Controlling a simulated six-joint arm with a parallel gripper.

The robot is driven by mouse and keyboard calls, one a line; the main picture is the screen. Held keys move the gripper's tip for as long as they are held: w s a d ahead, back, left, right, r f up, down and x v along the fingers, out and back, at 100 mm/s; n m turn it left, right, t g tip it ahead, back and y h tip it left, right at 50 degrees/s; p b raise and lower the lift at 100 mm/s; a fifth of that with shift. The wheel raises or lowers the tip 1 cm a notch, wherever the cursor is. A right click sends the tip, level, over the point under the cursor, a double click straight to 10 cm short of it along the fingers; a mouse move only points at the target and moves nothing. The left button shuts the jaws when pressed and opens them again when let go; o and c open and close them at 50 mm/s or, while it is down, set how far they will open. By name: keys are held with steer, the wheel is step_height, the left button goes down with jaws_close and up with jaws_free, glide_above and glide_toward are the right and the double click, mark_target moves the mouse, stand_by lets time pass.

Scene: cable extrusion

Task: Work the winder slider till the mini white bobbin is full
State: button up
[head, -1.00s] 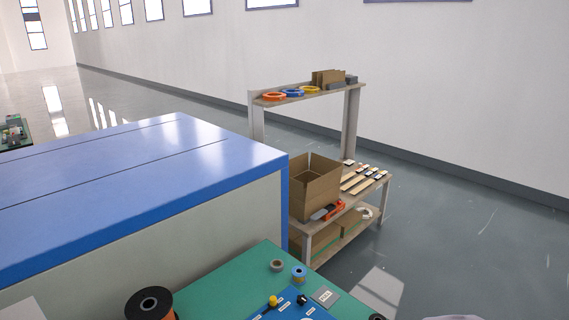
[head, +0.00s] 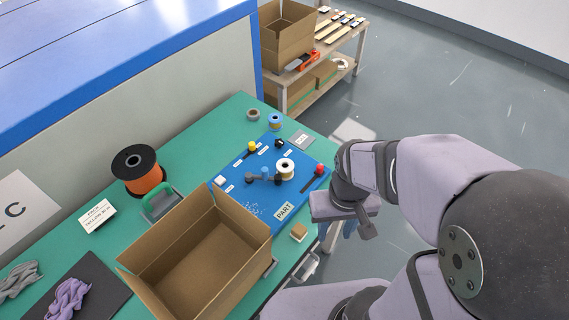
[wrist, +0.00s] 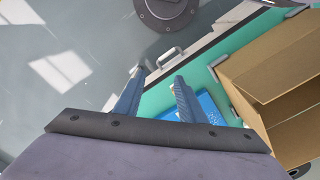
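The mini white bobbin (head: 285,168) stands on the blue panel (head: 240,195); its fill level is too small to tell. The panel carries a yellow knob (head: 252,146) in a dark slot, a black knob (head: 280,143), and a red knob (head: 319,170) in another slot at the right. The labels are too small to read, so I cannot tell which is the winder slider. My gripper (head: 342,229) hangs right of the panel, past the table's front edge, touching no knob. In the wrist view my gripper (wrist: 159,76) has two blue fingers apart, with nothing between them.
An open cardboard box (head: 195,258) stands on the green table (head: 190,145) in front of the panel. An orange spool with black flanges (head: 140,170) stands behind the box. A small tan block (head: 299,232) lies near the front edge. A metal handle (head: 306,268) sticks out there.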

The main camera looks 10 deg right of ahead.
mark_target(320, 166)
step_height(320, 166, down, 4)
steer(key=s+r+g+p, duration=0.1)
steer(key=s+g, duration=0.1)
steer(key=shift+m, duration=0.3)
steer(key=w+f, duration=0.1)
steer(key=w, duration=0.4)
steer(key=w+d+f, duration=0.1)
steer(key=w+f, duration=0.1)
steer(key=w, duration=0.3)
steer(key=w+f+p, duration=0.1)
steer(key=w+f, duration=0.1)
steer(key=w, duration=0.3)
steer(key=shift+d, duration=0.3)
steer(key=w+r, duration=0.2)
steer(key=w, duration=0.2)
steer(key=w+r+t, duration=0.1)
steer(key=w+r, duration=0.1)
steer(key=w, duration=0.3)
steer(key=w+r+m+t, duration=0.1)
steer(key=w, duration=0.4)
steer(key=shift+w+d+r, duration=0.15)
steer(key=shift+d+r, duration=0.2)
steer(key=shift+r, duration=0.05)
steer(key=shift+s+m, duration=0.3)
steer(key=shift+s, duration=0.2)
steer(key=shift+f+p, duration=1)
steer(key=shift+f, duration=2.6)
